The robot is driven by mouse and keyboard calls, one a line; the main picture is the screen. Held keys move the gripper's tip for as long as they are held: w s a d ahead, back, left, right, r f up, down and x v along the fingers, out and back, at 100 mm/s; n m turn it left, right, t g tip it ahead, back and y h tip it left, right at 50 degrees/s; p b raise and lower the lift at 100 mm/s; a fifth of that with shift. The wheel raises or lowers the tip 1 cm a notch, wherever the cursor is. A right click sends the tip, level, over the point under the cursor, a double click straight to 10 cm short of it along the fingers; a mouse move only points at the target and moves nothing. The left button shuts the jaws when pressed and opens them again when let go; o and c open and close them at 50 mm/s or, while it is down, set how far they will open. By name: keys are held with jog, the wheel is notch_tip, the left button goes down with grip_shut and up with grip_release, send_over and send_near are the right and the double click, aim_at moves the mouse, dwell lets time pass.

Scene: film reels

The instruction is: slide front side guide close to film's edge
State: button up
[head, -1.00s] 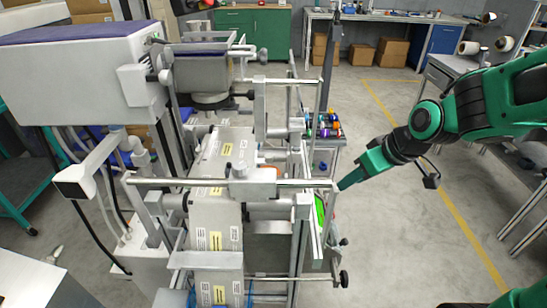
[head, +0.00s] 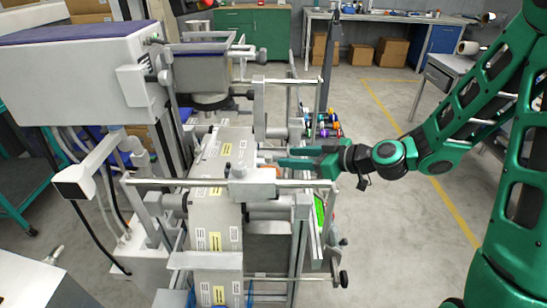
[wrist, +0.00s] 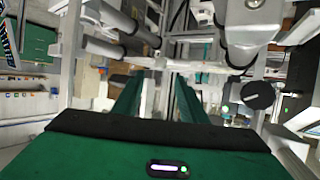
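The film (head: 211,241) is a pale web with white and yellow labels, running lengthwise through the machine. A grey block (head: 252,187), which looks like the front side guide, sits on the near cross rod (head: 150,181), over the film's right part. My gripper (head: 280,156) reaches in from the right, just behind that rod and beyond the block. In the wrist view its two green fingers (wrist: 157,92) are apart with nothing clearly held between them. I cannot tell whether a finger touches the guide. A grey rounded part (wrist: 250,20) shows at upper right in the wrist view.
A second cross rod with a bracket (head: 260,92) stands farther back. A metal upright frame (head: 300,235) and a green-lit panel (head: 320,213) stand at the machine's right side. Colored spools (head: 322,125) are behind my gripper. Open floor (head: 400,230) lies to the right.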

aim_at(271, 157)
jog(key=x, duration=0.7)
jog(key=shift+w+a+f, duration=0.15)
jog(key=shift+a+f, duration=0.05)
